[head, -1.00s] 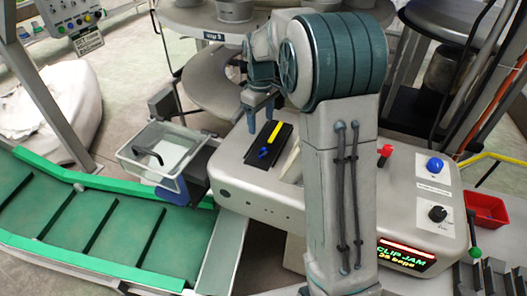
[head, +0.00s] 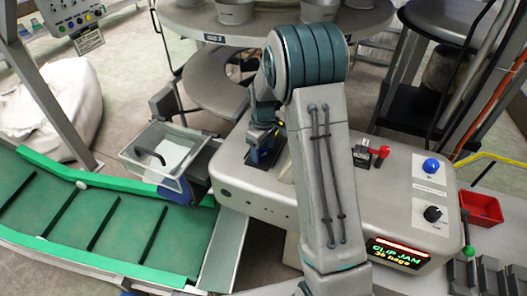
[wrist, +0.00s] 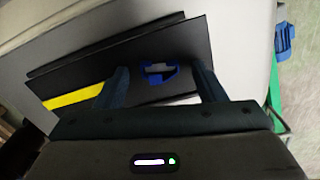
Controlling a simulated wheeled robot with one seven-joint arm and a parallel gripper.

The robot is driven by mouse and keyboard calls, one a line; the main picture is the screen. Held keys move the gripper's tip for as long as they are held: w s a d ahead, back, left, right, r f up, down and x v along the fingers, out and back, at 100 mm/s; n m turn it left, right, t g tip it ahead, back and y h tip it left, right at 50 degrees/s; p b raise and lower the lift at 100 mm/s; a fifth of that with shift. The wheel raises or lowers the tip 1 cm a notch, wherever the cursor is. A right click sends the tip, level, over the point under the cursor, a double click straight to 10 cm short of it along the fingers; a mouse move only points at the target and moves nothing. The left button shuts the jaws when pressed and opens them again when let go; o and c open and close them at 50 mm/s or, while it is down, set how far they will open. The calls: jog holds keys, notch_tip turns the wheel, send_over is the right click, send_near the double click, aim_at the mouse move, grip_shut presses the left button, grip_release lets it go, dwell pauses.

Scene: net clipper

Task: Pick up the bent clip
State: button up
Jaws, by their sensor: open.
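The bent clip (wrist: 158,68) is a small blue piece on a black plate (wrist: 110,58) in the wrist view. My gripper (wrist: 162,72) is open, with one finger on each side of the clip in that picture. Whether the fingers touch the clip cannot be told. In the head view my gripper (head: 256,155) is low over the machine's black plate and hides the clip. A yellow strip (wrist: 72,97) lies on the plate beside my left finger.
The grey machine (head: 235,180) has a blue button (head: 431,166), a red-knobbed lever (head: 381,152) and a lit "CLIP JAM" display (head: 398,254). A clear bin (head: 135,158) and a green conveyor (head: 100,215) are at left. A red tray (head: 481,208) is at right.

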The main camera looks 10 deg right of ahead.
aim_at(263, 151)
jog(key=c, duration=1)
jog(key=shift+c, duration=0.2)
jog(key=shift+r, duration=0.1)
notch_tip(263, 151, up, 10)
jog(key=b, duration=0.2)
